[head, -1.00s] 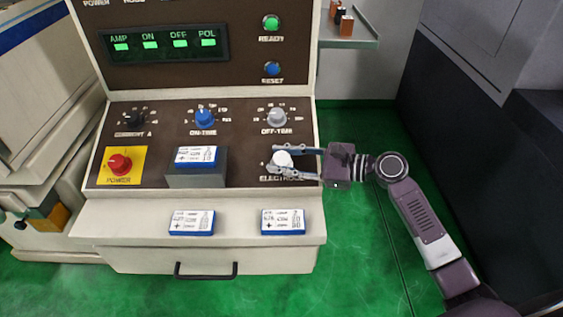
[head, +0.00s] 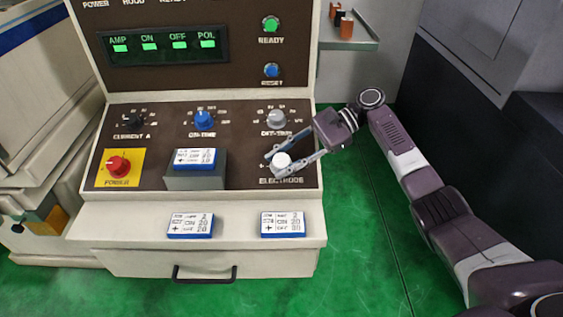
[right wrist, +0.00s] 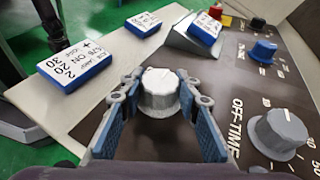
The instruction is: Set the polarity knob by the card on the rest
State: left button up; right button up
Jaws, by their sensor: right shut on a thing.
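The white polarity knob (head: 282,160) sits on the brown panel above the "ELECTRODE" label. My right gripper (head: 280,164) reaches it from the upper right and is shut on it; the right wrist view shows the knob (right wrist: 159,92) between the two blue-padded fingers (right wrist: 160,110). The knob's pointer setting is hard to read here. A white-and-blue card (head: 195,158) lies on the grey rest (head: 195,181), left of the knob; its print is small, with a "+" visible. My left gripper is not in view.
Two similar cards (head: 190,225) (head: 283,224) lie on the front ledge (head: 237,243). The grey OFF-TIME knob (head: 277,119), blue ON-TIME knob (head: 204,120) and red power knob (head: 118,166) are nearby. Green floor (head: 355,225) is open to the right.

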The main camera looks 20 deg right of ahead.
dwell(0.6)
jog(key=o, duration=1.2)
jog(key=v, duration=1.2)
jog(key=shift+w, duration=0.25)
jog(key=shift+r, duration=0.15)
